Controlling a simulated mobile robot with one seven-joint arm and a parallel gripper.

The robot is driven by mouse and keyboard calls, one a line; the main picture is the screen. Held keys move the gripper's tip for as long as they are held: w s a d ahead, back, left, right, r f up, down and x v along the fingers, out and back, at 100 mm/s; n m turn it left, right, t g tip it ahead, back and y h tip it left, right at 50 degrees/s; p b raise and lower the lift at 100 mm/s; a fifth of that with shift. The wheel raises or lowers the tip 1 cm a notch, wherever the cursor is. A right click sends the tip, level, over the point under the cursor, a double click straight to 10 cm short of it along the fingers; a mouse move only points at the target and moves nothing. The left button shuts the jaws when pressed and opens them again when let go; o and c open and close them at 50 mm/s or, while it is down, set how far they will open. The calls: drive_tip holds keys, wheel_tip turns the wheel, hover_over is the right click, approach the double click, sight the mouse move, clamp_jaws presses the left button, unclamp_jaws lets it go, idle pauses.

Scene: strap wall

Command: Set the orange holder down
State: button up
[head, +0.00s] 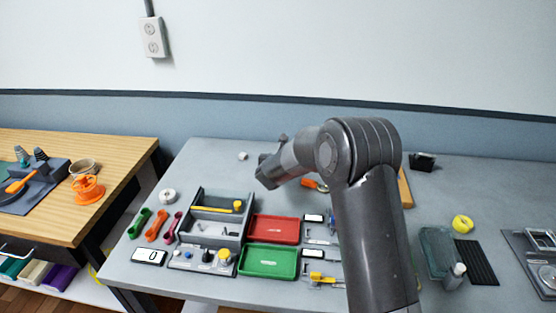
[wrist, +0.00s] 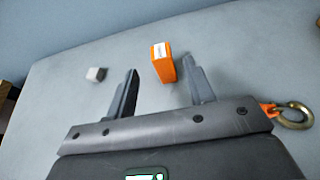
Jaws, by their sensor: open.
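The orange holder (wrist: 163,64), a small upright block with a white label, appears to stand on the grey table. In the wrist view it shows between the tips of my gripper (wrist: 162,70), nearer the right finger. The fingers are spread, with a visible gap on each side of the holder. In the head view my gripper (head: 268,170) is over the back middle of the table, and the holder is not clearly visible there.
A small light block (wrist: 96,74) lies left of the fingers. A metal ring (wrist: 294,115) with an orange strap lies at right. Red (head: 273,228) and green (head: 268,261) trays and a grey organiser (head: 247,216) fill the front. The table's back left is mostly clear.

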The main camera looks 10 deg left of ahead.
drive_tip(key=shift+v, duration=1.4)
drive_tip(key=s+d+r+m+g+h, duration=0.1)
drive_tip(key=s+d+r+m+h, duration=0.2)
drive_tip(key=s+d+r+m, duration=0.45)
drive_tip(key=s+d+r+m+g+h, duration=0.1)
drive_tip(key=s+d+r+m+h, duration=0.2)
drive_tip(key=d+r+m, duration=0.55)
drive_tip(key=s+d+r+m+g, duration=0.2)
drive_tip(key=s+d+m+g, duration=0.3)
drive_tip(key=s+d, duration=0.7)
drive_tip(key=s+a+f+m+y, duration=0.1)
drive_tip(key=s+m+y, duration=0.2)
drive_tip(key=s+m, duration=0.4)
drive_tip(key=s+a+m+g+y, duration=0.1)
drive_tip(key=s+m+y, duration=0.2)
drive_tip(key=s+m, duration=0.5)
drive_tip(key=shift+s+a+f, duration=0.25)
drive_tip(key=shift+s+f, duration=0.15)
drive_tip(key=shift+s, duration=4.15)
